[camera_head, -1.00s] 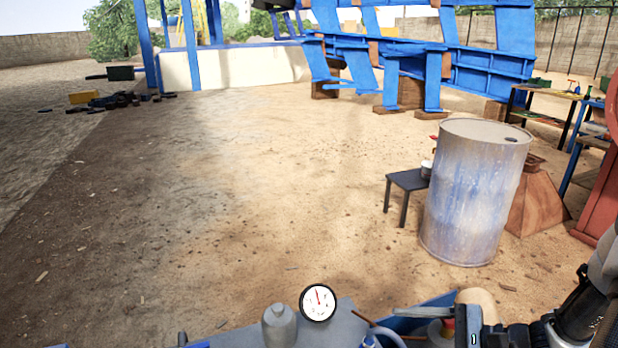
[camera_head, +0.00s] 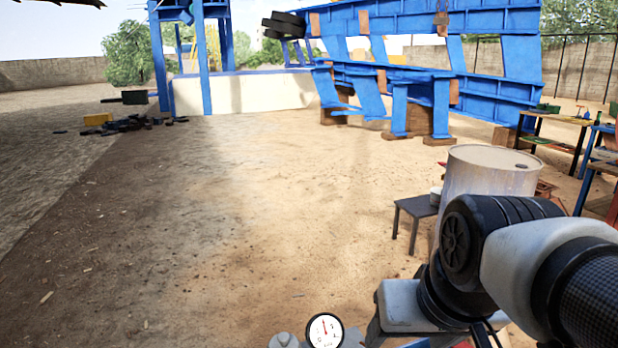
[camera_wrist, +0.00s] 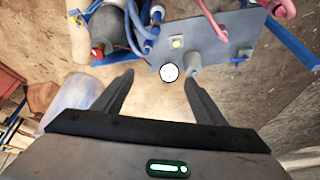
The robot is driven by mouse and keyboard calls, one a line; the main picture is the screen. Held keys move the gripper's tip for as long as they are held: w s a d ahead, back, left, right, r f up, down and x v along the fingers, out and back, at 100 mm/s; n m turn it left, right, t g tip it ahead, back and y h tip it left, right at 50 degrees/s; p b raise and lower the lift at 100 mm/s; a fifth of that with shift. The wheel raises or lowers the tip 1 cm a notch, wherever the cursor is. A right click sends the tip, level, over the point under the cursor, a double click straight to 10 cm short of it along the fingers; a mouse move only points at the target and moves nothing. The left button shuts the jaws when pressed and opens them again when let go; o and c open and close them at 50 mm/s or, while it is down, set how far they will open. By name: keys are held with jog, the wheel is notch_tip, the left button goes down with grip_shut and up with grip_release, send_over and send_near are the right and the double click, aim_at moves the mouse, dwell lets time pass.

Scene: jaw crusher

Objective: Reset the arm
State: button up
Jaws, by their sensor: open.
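My gripper (camera_wrist: 158,80) shows in the wrist view, its two dark fingers spread wide apart with nothing between them. It is above the grey plate (camera_wrist: 215,48) that carries a round white gauge (camera_wrist: 169,73), with hoses and a dark cylinder (camera_wrist: 110,28) beyond the fingers. In the head view my arm reaches in from the lower right and covers part of the drum. The fingers cannot be made out there. The gauge (camera_head: 325,331) shows at the bottom edge of the head view.
A worn drum (camera_head: 490,170) stands at the right, partly behind my arm, with a small dark table (camera_head: 416,207) beside it. Large blue steel frames (camera_head: 420,85) and a workbench (camera_head: 550,118) are farther back. The sandy ground at middle and left is open.

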notch_tip(320, 180, up, 17)
jog(key=s+p, duration=0.2)
jog(key=p, duration=1.5)
jog(key=shift+d+r, duration=0.15)
jog(key=shift+d, duration=0.3)
